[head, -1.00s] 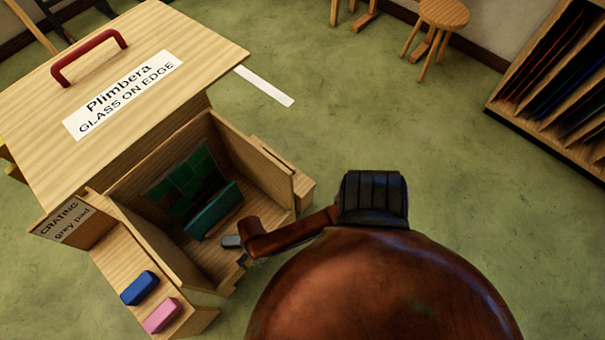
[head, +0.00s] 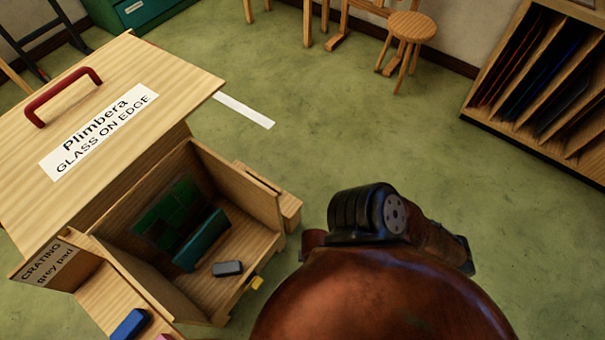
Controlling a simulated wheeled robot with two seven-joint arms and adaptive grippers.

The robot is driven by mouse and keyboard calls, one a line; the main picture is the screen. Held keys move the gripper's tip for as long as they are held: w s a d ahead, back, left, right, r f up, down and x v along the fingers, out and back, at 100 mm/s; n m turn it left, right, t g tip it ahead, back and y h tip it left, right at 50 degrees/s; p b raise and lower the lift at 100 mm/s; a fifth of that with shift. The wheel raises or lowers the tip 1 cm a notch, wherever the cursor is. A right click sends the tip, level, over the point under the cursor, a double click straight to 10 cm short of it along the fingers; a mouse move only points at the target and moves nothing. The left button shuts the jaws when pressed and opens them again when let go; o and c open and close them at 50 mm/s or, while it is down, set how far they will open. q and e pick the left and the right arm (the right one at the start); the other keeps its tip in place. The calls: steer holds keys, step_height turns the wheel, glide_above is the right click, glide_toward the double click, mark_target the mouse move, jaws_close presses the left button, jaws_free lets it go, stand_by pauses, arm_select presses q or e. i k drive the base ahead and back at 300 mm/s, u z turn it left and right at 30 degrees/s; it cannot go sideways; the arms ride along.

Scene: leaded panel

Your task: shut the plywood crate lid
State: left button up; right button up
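The plywood crate (head: 196,292) stands open at the left, and I look down into it. Its lid (head: 165,100), a pale board with a red handle (head: 62,96) and a white label reading "Plimbera GLASS ON EDGE" (head: 98,133), is raised over the crate's far left side. Inside are a dark green leaded panel (head: 166,214), a teal block (head: 202,240) in front of it, and a grey pad (head: 227,268) on the floor. A reddish-brown arm of mine with a black joint is right of the crate. Neither gripper can be seen.
A blue pad (head: 130,324) and a partly cut-off pink pad (head: 164,337) lie on the ledge beside the crate. A sign reads "CRATING grey pad" (head: 47,262). A stool (head: 412,27) and a rack (head: 540,75) stand farther back.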

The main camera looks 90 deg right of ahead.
mark_target(73, 149)
steer(key=u, duration=1.9)
steer(key=k, duration=1.35)
steer(key=z, duration=1.8)
steer(key=i, duration=0.5)
